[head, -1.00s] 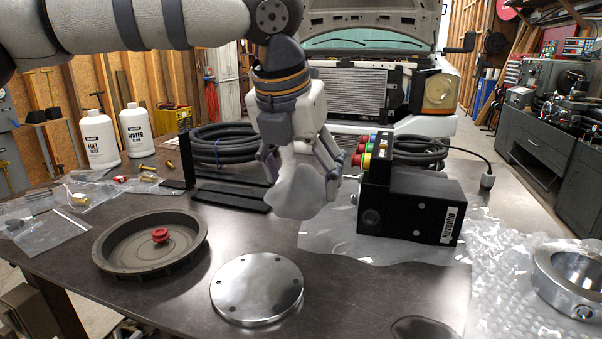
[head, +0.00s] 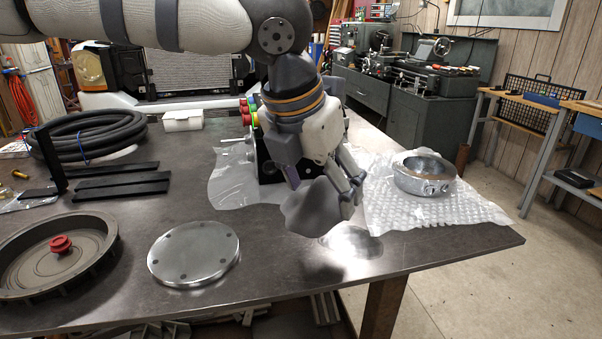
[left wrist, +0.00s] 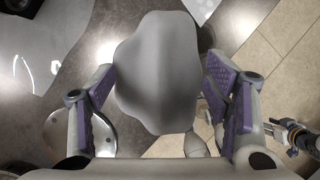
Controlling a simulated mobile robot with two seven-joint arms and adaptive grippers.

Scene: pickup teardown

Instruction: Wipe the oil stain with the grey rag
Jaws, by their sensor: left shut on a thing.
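The grey rag (head: 310,207) hangs from my left gripper (head: 322,190) in the head view, over the right part of the dark table. My left gripper is shut on the rag, with its fingers at either side of it. In the left wrist view the rag (left wrist: 158,72) fills the space between the fingers of my left gripper (left wrist: 160,88). The oil stain (head: 352,242) seems to be the glossy patch on the table just right of and below the rag, near the front edge. A bright reflection blurs its outline. I cannot tell whether the rag touches the table.
A round metal plate (head: 194,252) and a brown pan (head: 22,252) with a red knob (head: 61,244) lie to the left. A black box stands behind my gripper on clear film (head: 228,185). A metal ring (head: 424,173) rests on bubble wrap (head: 400,216) to the right.

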